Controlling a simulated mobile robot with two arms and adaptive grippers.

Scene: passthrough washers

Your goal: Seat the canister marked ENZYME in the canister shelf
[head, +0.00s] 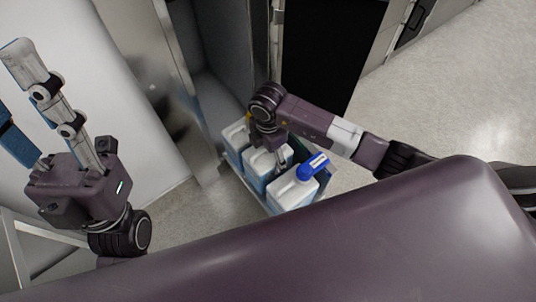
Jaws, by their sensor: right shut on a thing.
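Three white canisters with bluish lower parts stand in a row in the canister shelf (248,188), low at the middle of the head view: a rear one (233,138), a middle one (258,164) and a front one (291,193). The front one has a blue cap (308,168) with a white marking. I cannot read the word ENZYME on any of them. My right gripper (275,150) reaches down over the row, shut on what looks like the middle canister; its fingertips are partly hidden. My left gripper (55,95) is raised at the far left, away from the canisters; its jaw state is unclear.
A grey metal cabinet wall (155,65) stands left of the row, and a dark panel (330,50) is behind my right arm. Open floor (460,95) lies at the right. A blue thing (14,138) shows at the left edge.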

